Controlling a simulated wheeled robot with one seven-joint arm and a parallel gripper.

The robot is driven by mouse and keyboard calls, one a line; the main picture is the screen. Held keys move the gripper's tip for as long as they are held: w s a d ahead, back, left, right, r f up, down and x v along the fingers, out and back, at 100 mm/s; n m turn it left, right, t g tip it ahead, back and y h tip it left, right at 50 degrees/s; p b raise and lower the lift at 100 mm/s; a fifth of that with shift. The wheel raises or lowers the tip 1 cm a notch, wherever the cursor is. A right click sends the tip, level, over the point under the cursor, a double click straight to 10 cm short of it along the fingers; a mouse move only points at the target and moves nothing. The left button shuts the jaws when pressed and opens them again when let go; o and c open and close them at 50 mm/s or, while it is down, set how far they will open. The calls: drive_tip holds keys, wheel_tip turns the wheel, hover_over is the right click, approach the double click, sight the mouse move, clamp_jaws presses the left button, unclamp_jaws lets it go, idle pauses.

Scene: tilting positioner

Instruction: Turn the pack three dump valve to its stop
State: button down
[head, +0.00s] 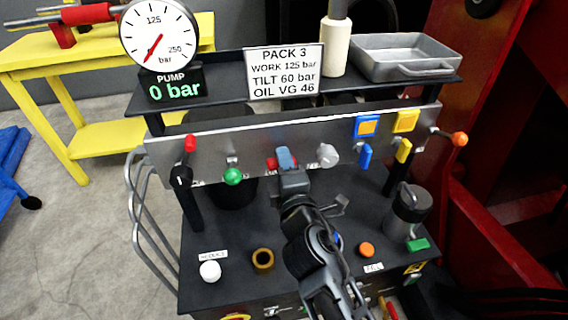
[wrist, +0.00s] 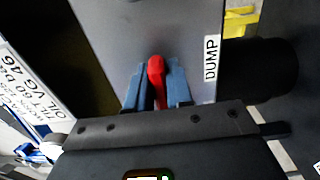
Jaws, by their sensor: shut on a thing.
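The dump valve's red handle (wrist: 156,80) stands between the two blue fingers of my gripper (wrist: 157,88) in the wrist view, beside a white DUMP label (wrist: 211,58). The fingers are shut on it. In the head view my gripper (head: 286,160) reaches the middle of the grey valve panel (head: 215,150). A bit of the red handle (head: 271,163) shows at its left side there. The valve body and its stop are hidden behind my gripper. A sign (head: 284,70) reads PACK 3, work 125 bar, tilt 60 bar.
The pump display (head: 175,88) reads 0 bar. A white knob (head: 210,271) and brown ring (head: 263,260) stand on the lower deck.

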idle(0.4)
drive_tip(key=c, duration=1.1)
unclamp_jaws()
drive_tip(key=v, duration=0.7)
drive_tip(key=shift+s+p, duration=0.35)
drive_tip(key=shift+s, duration=0.05)
drive_tip(key=shift+d, duration=0.15)
